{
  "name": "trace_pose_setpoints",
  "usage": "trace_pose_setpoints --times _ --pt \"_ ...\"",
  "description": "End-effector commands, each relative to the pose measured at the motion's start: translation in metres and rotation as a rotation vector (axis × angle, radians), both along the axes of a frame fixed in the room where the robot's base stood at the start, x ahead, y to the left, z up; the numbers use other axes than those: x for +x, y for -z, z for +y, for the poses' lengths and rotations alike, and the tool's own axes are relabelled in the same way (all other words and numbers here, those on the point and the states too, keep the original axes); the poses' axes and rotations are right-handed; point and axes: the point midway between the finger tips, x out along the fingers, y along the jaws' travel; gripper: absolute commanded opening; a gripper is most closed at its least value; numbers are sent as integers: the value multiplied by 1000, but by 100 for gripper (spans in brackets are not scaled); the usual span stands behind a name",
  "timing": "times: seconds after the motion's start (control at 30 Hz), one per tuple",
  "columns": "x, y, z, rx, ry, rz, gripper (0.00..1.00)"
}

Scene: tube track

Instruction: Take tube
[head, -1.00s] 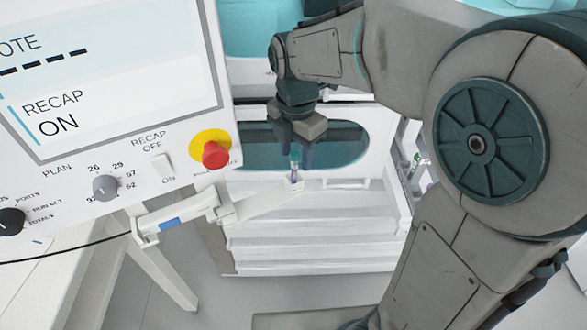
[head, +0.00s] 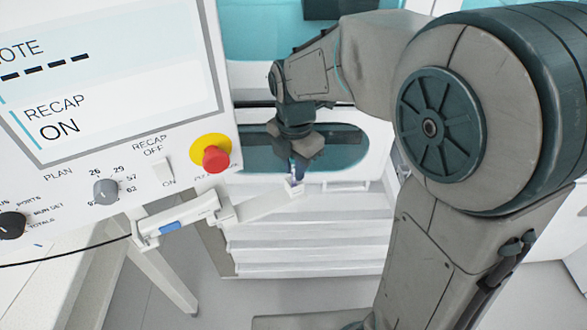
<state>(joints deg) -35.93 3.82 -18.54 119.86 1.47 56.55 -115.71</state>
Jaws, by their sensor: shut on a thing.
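My gripper (head: 295,168) points down near the middle of the head view and is shut on a small tube (head: 294,178). Little of the tube shows between and below the fingers; it appears pale with a purplish part. Its lower end is at the white holder (head: 292,189) at the tip of a white arm (head: 250,207). I cannot tell whether the tube is seated in the holder or just above it.
A large white control panel (head: 185,187) with a screen, knobs and a red stop button (head: 215,158) stands at the left. A white cabinet with a dark teal window (head: 345,147) is behind my gripper. A white table (head: 100,250) is at lower left.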

Motion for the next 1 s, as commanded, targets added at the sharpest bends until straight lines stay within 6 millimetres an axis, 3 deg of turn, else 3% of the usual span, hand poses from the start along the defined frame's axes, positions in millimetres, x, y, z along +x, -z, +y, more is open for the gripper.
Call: trace_pose_setpoints --times 0.17,0.4,0.8,1.0 --pt "1 -9 0 2 0 -4 5" --pt "1 -45 -3 2 3 -5 5" --pt "4 -92 -88 1 6 -2 5" --pt "5 -106 -111 0 2 -3 5"
